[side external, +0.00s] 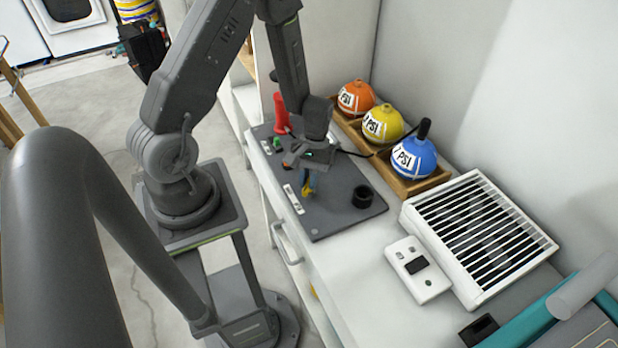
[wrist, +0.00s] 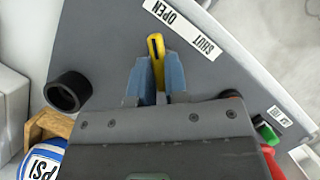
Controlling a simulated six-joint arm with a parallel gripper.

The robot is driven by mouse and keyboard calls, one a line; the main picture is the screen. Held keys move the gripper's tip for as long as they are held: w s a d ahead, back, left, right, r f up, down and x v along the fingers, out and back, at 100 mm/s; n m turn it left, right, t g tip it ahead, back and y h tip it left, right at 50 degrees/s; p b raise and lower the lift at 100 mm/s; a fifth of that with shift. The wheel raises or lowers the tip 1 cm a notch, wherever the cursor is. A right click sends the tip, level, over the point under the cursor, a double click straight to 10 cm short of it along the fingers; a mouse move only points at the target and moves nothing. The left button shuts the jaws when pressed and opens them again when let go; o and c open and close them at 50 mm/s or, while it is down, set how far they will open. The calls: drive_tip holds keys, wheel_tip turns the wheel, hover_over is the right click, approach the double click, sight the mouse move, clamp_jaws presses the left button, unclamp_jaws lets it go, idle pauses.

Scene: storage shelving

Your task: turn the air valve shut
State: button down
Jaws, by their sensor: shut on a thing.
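The air valve's yellow handle (wrist: 154,46) sits on the grey panel (side external: 340,212). In the wrist view its slotted end points toward the white OPEN/SHUT label (wrist: 183,27) and lies nearer the word OPEN. My gripper (wrist: 158,72) is shut on the handle, with one blue finger on each side. In the side view my gripper (side external: 308,184) reaches down to the panel, and the handle is a small yellow patch mostly hidden by the fingers. The label also shows in the side view (side external: 293,199).
A black ring-shaped part (side external: 362,197) stands on the panel. A red upright part (side external: 281,113) and a green switch (side external: 277,143) are at its far end. Orange, yellow and blue PSI balls (side external: 413,158) sit in a wooden tray behind. A white vented unit (side external: 478,235) stands at right.

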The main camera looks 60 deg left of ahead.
drive_tip(key=shift+m, duration=0.3)
drive_tip(key=m+g+y, duration=0.1)
drive_tip(key=m, duration=0.2)
drive_tip(key=shift+w+m, duration=0.1)
drive_tip(key=shift+m, duration=0.2)
drive_tip(key=m+y, duration=0.2)
drive_tip(key=m, duration=0.2)
drive_tip(key=shift+d, duration=0.1)
drive_tip(key=m+y, duration=0.1)
drive_tip(key=m, duration=0.4)
drive_tip(key=shift+d+y, duration=0.1)
drive_tip(key=shift+y, duration=0.3)
drive_tip(key=m+t+y, duration=0.1)
drive_tip(key=m, duration=0.3)
drive_tip(key=shift+m, duration=0.3)
drive_tip(key=shift+y, duration=0.3)
drive_tip(key=c, duration=1.1)
unclamp_jaws()
drive_tip(key=shift+c, duration=0.2)
